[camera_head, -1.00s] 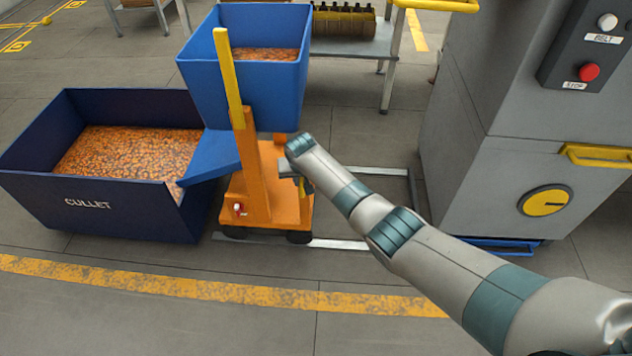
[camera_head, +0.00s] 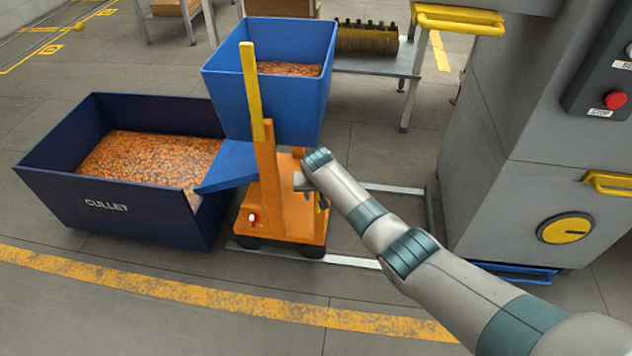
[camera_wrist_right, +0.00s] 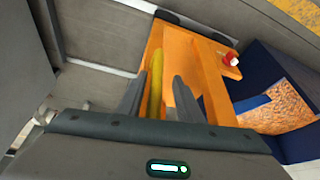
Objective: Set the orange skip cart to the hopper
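The orange skip cart (camera_head: 268,215) stands upright on dark wheels, with an orange post and a yellow upright bar. A blue tub (camera_head: 222,82) of amber pieces sits above it, and a blue chute (camera_head: 228,165) slopes toward the dark blue bin marked CULLET (camera_head: 150,215). I cannot tell which tub is the hopper. My right gripper (camera_head: 318,197) is at the cart's right side, partly hidden by its wrist. In the right wrist view, its fingers (camera_wrist_right: 160,92) stand apart on either side of a yellow handle (camera_wrist_right: 155,82), with gaps showing. My left gripper is not in view.
Pale floor rails (camera_head: 400,189) lie right of the cart. A large grey machine (camera_head: 520,130) with yellow handles and a red button stands at the right. A grey table (camera_head: 375,62) is behind. A yellow floor stripe (camera_head: 190,296) crosses the clear foreground.

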